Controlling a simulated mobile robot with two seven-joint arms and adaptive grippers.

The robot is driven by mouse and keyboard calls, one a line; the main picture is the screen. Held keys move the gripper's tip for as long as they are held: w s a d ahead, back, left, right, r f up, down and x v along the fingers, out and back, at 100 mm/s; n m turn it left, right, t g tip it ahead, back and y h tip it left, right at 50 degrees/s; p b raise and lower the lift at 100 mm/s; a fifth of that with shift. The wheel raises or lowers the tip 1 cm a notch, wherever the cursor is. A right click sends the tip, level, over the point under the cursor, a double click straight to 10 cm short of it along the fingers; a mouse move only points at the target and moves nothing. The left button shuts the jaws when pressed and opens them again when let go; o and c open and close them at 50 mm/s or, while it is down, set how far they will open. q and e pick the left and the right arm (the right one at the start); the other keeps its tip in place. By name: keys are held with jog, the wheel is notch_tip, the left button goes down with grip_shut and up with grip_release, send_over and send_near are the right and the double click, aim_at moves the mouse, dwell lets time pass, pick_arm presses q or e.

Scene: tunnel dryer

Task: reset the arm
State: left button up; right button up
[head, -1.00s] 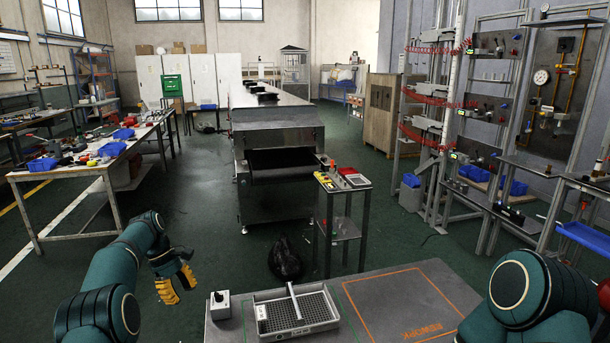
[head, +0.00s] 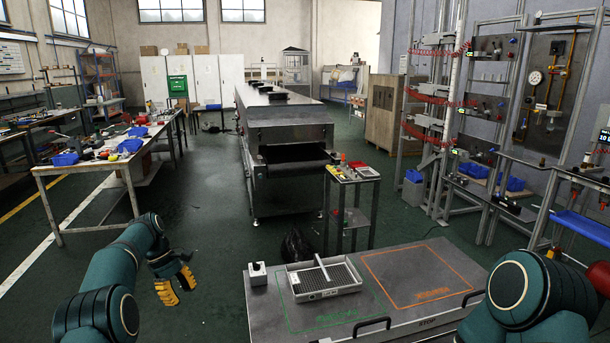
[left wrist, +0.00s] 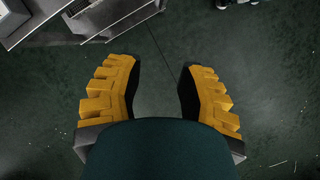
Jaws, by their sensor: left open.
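My left gripper (head: 176,284) has yellow ridged fingers and hangs over the green floor, left of the grey work table (head: 400,300). In the left wrist view (left wrist: 160,95) its fingers are spread apart with only floor between them. My left arm (head: 110,285) reaches in from the left, bent at the elbow. My right arm (head: 520,290) shows at the lower right, and its gripper is out of view.
On the table are a grey mesh tray (head: 300,285) and a small white block (head: 257,273). Beyond it stand a small stand (head: 352,205) and the tunnel dryer (head: 290,135). A black bag (head: 297,247) lies behind the table. A cluttered bench (head: 100,165) stands left.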

pick_arm(q)
jog(key=s+d+f+m, duration=0.2)
jog(key=s+d+f, duration=0.2)
jog(key=f, duration=0.2)
jog(key=s+d+f+m+t, duration=0.1)
jog(key=s+d+f+m, duration=0.2)
jog(key=f, duration=0.4)
jog(key=s+d+f, duration=0.4)
jog(key=d+f, duration=0.2)
jog(key=s+d+m+t, duration=0.1)
jog(key=s+d+m, duration=0.2)
jog(key=s, duration=0.8)
jog(key=s+d+m+t, duration=0.1)
jog(key=s+d+m, duration=0.3)
jog(key=s+d, duration=0.3)
jog(key=s, duration=0.4)
jog(key=shift+s+f, duration=0.25)
jog(key=shift+f, duration=0.05)
